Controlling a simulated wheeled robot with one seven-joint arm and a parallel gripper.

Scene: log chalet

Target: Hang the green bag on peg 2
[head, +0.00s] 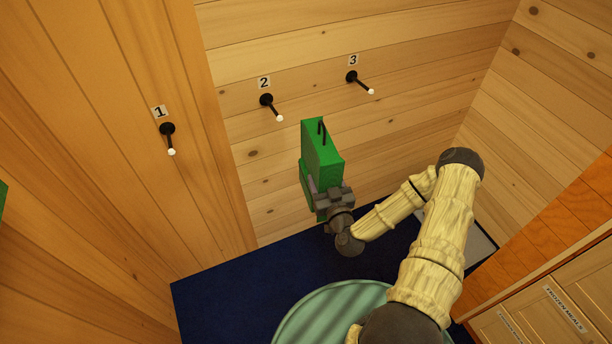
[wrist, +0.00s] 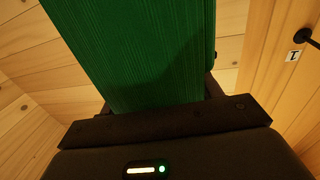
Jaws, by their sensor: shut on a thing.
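The green bag (head: 322,152) is a boxy upright shape with a dark loop on its top. My gripper (head: 331,196) is shut on the bag's lower part and holds it in the air. In the wrist view the bag (wrist: 140,55) fills the middle, just ahead of my gripper (wrist: 165,118). Peg 2 (head: 272,107) is a black peg with a white tip on the plank wall, under a label "2". In the head view the bag is right of and below peg 2, with its loop apart from the peg.
Peg 3 (head: 360,82) is to the right on the same wall, and peg 1 (head: 169,138) is on the left wall. A dark blue floor mat (head: 240,285) lies below. Labelled drawers (head: 545,310) stand at the lower right. Another green thing (head: 2,205) shows at the left edge.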

